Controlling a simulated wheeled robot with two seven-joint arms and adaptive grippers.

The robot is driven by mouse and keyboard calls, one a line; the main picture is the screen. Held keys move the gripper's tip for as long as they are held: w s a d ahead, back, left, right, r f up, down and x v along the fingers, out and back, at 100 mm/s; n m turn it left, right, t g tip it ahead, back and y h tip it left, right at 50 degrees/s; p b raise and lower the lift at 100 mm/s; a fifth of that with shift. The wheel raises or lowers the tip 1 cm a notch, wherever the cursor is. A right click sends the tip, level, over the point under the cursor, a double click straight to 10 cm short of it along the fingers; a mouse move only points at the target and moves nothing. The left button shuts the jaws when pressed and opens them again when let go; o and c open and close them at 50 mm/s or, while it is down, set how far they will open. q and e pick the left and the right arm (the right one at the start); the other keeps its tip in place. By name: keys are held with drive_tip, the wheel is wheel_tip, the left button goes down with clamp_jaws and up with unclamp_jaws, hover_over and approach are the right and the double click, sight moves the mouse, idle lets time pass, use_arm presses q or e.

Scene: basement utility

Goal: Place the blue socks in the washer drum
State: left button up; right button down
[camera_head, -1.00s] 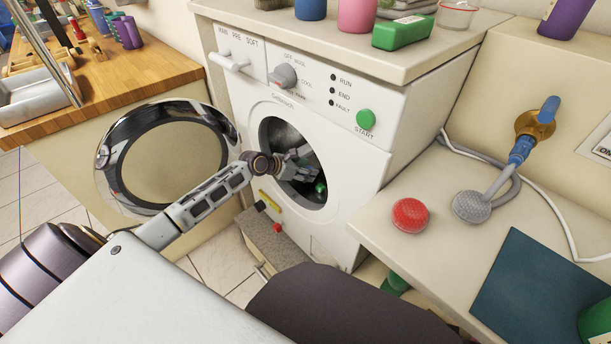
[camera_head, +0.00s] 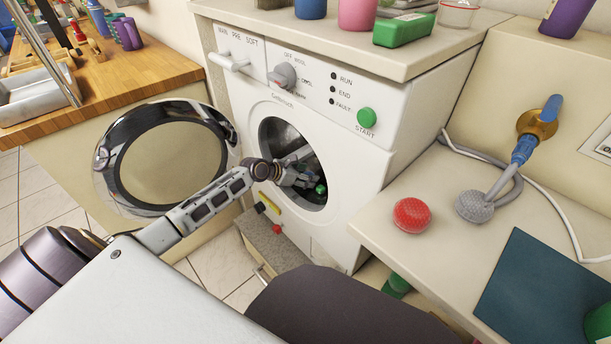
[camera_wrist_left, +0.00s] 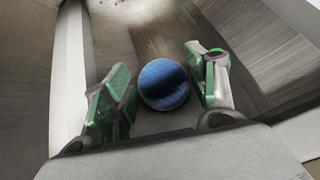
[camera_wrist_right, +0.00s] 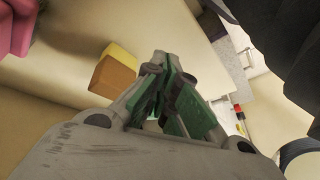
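The blue socks (camera_wrist_left: 163,84) show as a dark blue rolled ball in the left wrist view, between the fingers of my left gripper (camera_wrist_left: 168,88). The fingers stand apart, with a gap visible at the right finger. In the head view my left gripper (camera_head: 312,184) reaches through the round opening into the washer drum (camera_head: 279,135); the socks cannot be made out there. The washer door (camera_head: 172,165) hangs wide open to the left. My right gripper (camera_wrist_right: 165,75) shows in the right wrist view with its fingers together and nothing seen between them.
The drum's rim surrounds my left gripper closely. A stone-topped block (camera_head: 275,243) stands below the opening. On the right counter are a red round object (camera_head: 412,215) and a showerhead-like grey piece (camera_head: 474,206). A wooden worktop (camera_head: 130,75) is at left.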

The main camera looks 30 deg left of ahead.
use_arm(q)
drive_tip(key=shift+r, duration=0.1)
use_arm(e)
drive_tip(key=shift+f, duration=0.2)
